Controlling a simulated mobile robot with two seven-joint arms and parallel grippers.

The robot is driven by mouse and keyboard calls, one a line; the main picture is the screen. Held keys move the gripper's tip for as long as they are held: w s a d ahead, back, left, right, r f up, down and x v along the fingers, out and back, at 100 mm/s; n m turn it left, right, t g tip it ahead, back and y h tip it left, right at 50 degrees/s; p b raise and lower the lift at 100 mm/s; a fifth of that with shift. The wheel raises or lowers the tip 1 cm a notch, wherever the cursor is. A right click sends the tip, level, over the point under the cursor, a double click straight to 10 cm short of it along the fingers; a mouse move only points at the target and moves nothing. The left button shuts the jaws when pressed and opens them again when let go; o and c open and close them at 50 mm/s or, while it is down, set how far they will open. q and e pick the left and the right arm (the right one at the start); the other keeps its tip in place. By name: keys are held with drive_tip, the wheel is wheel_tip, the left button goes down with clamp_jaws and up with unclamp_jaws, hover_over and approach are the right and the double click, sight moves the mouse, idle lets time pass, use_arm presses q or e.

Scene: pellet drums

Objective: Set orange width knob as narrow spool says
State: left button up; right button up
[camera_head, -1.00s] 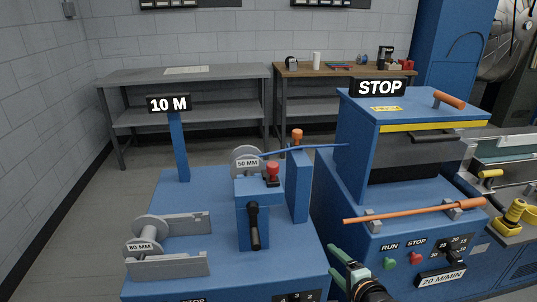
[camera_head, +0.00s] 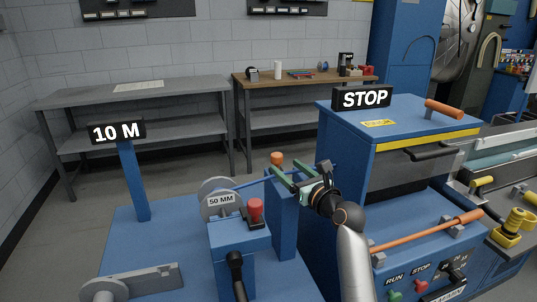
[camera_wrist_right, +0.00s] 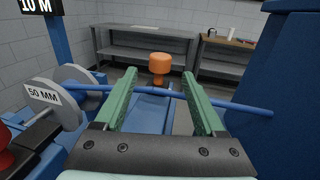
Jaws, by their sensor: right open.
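The orange knob (camera_head: 277,158) stands on top of a blue post (camera_head: 283,225). In the right wrist view the knob (camera_wrist_right: 159,63) appears between and just beyond my fingertips. My right gripper (camera_head: 288,168) is open, its green fingers pointing at the knob; whether they touch it cannot be told. The narrow spool (camera_head: 214,187), labelled 50 MM, is mounted behind the red button; its label also shows in the wrist view (camera_wrist_right: 43,95). My left gripper is out of view.
A blue strand (camera_wrist_right: 240,105) runs from the narrow spool past my fingers to the blue cabinet (camera_head: 345,150) on the right. A red button (camera_head: 255,209) and black lever (camera_head: 236,268) sit in front. A 10 M sign (camera_head: 117,132) stands at left.

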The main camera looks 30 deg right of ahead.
drive_tip(key=w, duration=0.9)
drive_tip(key=shift+w+d+f, duration=0.1)
drive_tip(key=shift+w+d, duration=0.1)
drive_tip(key=shift+w, duration=0.1)
clamp_jaws()
idle(1.1)
